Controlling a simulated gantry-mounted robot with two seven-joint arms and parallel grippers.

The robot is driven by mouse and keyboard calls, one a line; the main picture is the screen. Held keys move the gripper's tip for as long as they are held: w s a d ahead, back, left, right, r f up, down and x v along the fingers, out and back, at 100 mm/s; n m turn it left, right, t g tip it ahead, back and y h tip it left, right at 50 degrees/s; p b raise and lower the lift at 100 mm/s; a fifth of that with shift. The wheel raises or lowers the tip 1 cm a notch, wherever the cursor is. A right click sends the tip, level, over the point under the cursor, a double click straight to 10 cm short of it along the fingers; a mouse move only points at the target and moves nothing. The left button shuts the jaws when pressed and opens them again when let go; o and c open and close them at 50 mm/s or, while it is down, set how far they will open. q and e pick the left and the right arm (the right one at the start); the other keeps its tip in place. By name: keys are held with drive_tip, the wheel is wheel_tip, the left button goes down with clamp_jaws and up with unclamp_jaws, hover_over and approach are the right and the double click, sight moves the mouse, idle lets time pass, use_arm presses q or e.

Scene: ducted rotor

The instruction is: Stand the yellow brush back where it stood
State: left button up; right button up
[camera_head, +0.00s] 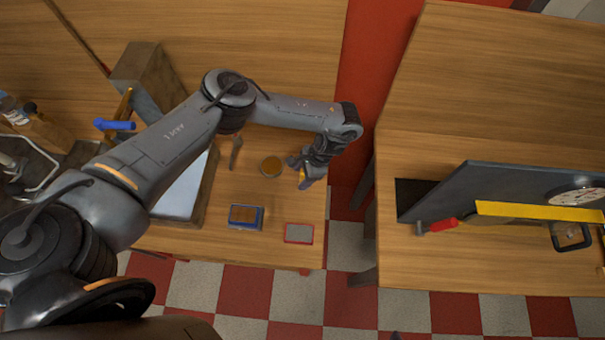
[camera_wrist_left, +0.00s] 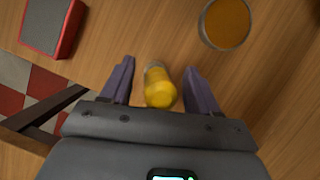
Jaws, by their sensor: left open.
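The yellow brush (camera_wrist_left: 160,90) shows in the left wrist view between the two fingers of my left gripper (camera_wrist_left: 158,82). It is short and rounded, with a pale grey end away from the wrist. A gap shows between it and each finger, so the gripper is open around it. I cannot tell for sure whether the brush is upright or tilted. In the head view my left gripper (camera_head: 308,174) is over the right part of the wooden table, with a bit of yellow showing beside the fingers. My right gripper is not in view.
A round amber dish (camera_head: 271,166) lies left of the gripper. A red-edged grey block (camera_head: 299,233) and a blue-edged box (camera_head: 245,217) are nearer the front edge. A silver-topped box (camera_head: 182,190) is further left. A floor gap separates the right table (camera_head: 430,270).

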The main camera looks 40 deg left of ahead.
use_arm(q)
drive_tip(key=shift+w+r, duration=0.15)
drive_tip(key=shift+r, duration=0.35)
drive_tip(key=p+v, duration=0.2)
drive_tip(key=v, duration=0.9)
